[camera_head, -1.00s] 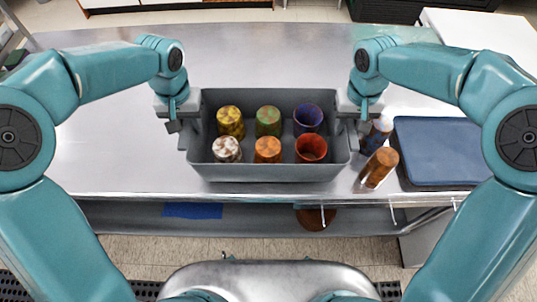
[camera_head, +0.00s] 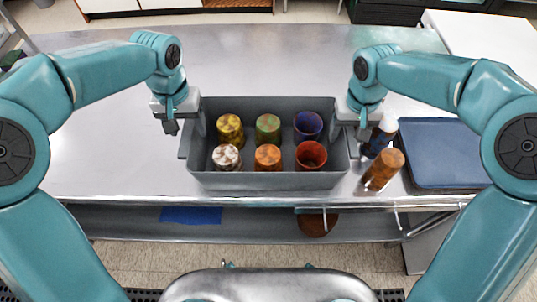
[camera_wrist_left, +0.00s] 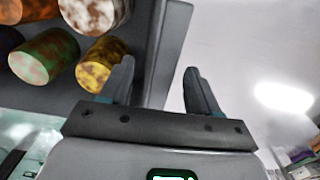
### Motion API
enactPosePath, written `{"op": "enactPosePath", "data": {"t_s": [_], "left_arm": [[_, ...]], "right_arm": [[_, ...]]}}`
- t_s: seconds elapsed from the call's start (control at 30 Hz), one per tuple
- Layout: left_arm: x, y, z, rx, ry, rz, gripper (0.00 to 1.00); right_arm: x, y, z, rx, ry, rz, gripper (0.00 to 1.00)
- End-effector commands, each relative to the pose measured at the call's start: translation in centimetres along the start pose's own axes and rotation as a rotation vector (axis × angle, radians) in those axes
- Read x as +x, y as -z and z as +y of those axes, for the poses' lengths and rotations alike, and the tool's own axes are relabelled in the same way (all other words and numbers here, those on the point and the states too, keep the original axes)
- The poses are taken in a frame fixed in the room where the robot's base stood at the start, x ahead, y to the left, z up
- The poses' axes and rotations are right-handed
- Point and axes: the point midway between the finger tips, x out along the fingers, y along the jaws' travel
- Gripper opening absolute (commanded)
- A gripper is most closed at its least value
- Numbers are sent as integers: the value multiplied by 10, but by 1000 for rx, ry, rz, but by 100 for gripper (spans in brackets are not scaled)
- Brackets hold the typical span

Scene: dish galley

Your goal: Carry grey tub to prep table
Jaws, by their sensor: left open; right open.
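The grey tub (camera_head: 270,181) sits on the steel table near its front edge and holds several coloured cups in two rows. My left gripper (camera_head: 172,125) is open at the tub's left end. In the left wrist view its fingers (camera_wrist_left: 155,88) stand apart, with the tub's wall (camera_wrist_left: 167,50) between them or just past them; I cannot tell whether they touch it. My right gripper (camera_head: 364,132) is open at the tub's right end, with its fingertips partly hidden. Which table is the prep table cannot be told.
A blue tray (camera_head: 440,153) lies further right. The steel tabletop (camera_head: 270,60) behind the tub is clear. A white surface (camera_head: 490,40) is at the back right.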

Motion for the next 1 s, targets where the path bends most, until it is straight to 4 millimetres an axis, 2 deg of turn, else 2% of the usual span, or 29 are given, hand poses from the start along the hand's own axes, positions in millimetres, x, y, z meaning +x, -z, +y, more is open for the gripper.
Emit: {"op": "enactPosePath", "data": {"t_s": [0.1,0.3,0.43,0.57,0.67,1.0], "left_arm": [[-30,1,0,0,-1,8,62],[-72,0,1,1,-2,5,62],[-89,0,1,0,-1,3,62],[-96,-1,1,1,-1,2,62],[-97,-1,1,1,0,1,62],[-96,-1,1,1,0,1,62]], "right_arm": [[0,0,0,1,0,0,62],[0,0,1,1,-1,0,62],[0,0,1,1,-1,0,62],[-3,0,0,1,-1,2,62],[-16,1,0,1,0,4,62],[-91,1,0,0,0,4,62]]}}
